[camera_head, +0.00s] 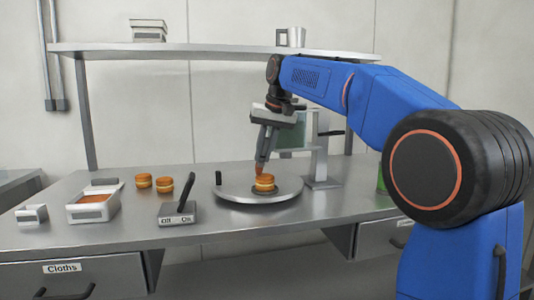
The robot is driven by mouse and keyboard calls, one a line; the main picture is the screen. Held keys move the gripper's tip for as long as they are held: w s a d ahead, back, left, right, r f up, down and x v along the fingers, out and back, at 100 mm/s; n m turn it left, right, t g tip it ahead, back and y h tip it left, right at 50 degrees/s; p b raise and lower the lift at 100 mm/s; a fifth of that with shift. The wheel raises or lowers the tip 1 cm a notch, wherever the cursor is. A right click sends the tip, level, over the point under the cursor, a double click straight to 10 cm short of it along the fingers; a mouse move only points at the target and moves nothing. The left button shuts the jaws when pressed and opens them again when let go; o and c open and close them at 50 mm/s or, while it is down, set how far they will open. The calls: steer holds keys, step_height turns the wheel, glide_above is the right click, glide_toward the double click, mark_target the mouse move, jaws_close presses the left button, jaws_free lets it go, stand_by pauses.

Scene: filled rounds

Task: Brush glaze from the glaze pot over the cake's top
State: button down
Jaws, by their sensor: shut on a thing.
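A small round layered cake (264,185), orange-brown with a pale middle band, sits on a dark base at the middle of a round grey turntable (230,191). My gripper (265,149) points down above it, shut on a brush (260,168). Only the brush's orange-brown end shows clearly, just above or touching the cake's top; I cannot tell which. The gripper hides the rest of the brush. An open pale rectangular container (91,212) with orange contents stands at the left of the counter; it may be the glaze pot.
Two similar cakes (164,187) (143,180) sit left of the turntable. An Off/On switch box (179,215) with a raised black lever stands in front. A grey metal stand (321,165) rises behind right, a shelf (200,47) above. A small metal block (31,215) lies far left.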

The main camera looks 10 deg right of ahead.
steer(key=shift+d, duration=2.05)
steer(key=shift+a+f, duration=0.15)
steer(key=shift+a, duration=1.95)
steer(key=shift+s+a, duration=0.2)
steer(key=shift+s, duration=0.5)
steer(key=shift+d, duration=2.5)
steer(key=shift+a+r, duration=0.2)
steer(key=shift+a, duration=2.3)
steer(key=shift+d, duration=2.5)
steer(key=a, duration=0.1)
steer(key=s+a, duration=0.1)
steer(key=a, duration=0.2)
steer(key=shift+s+a+f, duration=0.2)
steer(key=shift+a+f, duration=0.1)
